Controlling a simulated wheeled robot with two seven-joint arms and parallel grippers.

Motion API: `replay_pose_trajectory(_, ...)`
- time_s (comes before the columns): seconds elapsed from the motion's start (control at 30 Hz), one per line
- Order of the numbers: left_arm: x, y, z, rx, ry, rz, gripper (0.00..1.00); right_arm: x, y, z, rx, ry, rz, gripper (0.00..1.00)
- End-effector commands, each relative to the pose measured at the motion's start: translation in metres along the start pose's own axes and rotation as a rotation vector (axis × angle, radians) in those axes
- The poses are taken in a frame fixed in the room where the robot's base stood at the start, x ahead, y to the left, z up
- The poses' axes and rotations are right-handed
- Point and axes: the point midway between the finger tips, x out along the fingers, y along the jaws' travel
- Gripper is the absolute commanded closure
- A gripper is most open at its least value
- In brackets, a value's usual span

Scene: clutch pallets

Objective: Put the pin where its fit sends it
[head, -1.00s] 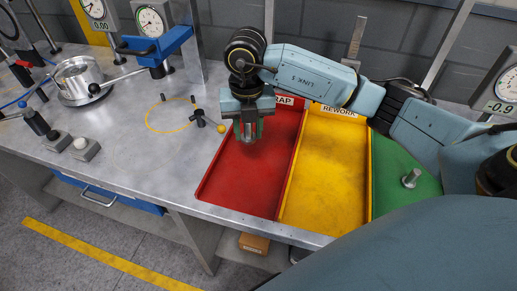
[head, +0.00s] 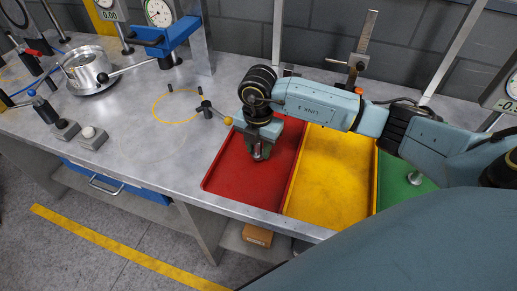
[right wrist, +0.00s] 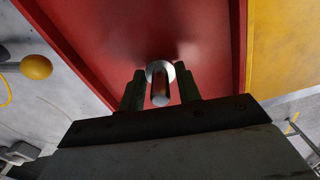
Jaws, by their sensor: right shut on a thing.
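A steel pin with a wider round end (right wrist: 160,92) is between the fingers of my right gripper (right wrist: 160,98). In the head view, my right gripper (head: 259,150) points down inside the red scrap tray (head: 228,172), with the pin mostly hidden. In the right wrist view, the pin's wide end is towards the red floor; I cannot tell whether it touches. The yellow rework tray (head: 328,185) lies to the right, partly under my arm. The green tray (head: 392,190) is beyond it and holds another metal pin (head: 415,177). My left gripper is not in view.
A small post with a yellow-knobbed lever (head: 212,112) stands left of the red tray, near a yellow ring on the bench. A round metal fixture (head: 88,72), dial gauges (head: 158,12) and push buttons (head: 90,137) stand farther left. The bench middle is clear.

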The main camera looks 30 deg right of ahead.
Motion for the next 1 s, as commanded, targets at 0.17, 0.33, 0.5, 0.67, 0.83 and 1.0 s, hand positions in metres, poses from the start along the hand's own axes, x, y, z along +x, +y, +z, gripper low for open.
replay_pose_trajectory(0.17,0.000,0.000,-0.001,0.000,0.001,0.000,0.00,0.014,0.000,0.001,0.001,-0.001,0.002,0.94)
replay_pose_trajectory(0.33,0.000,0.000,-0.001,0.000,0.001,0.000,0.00,0.014,0.001,0.001,0.000,-0.002,0.002,0.94)
replay_pose_trajectory(0.5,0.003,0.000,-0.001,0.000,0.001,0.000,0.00,0.018,0.001,0.000,0.000,-0.001,0.002,0.94)
replay_pose_trajectory(0.67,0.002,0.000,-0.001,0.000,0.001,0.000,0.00,0.018,0.000,0.000,-0.001,-0.001,0.001,0.48)
replay_pose_trajectory(0.83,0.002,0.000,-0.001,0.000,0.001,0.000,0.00,0.017,0.000,0.000,-0.001,-0.001,0.001,0.45)
replay_pose_trajectory(1.0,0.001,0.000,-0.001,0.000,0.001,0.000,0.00,0.015,0.000,0.000,-0.001,-0.001,0.002,0.45)
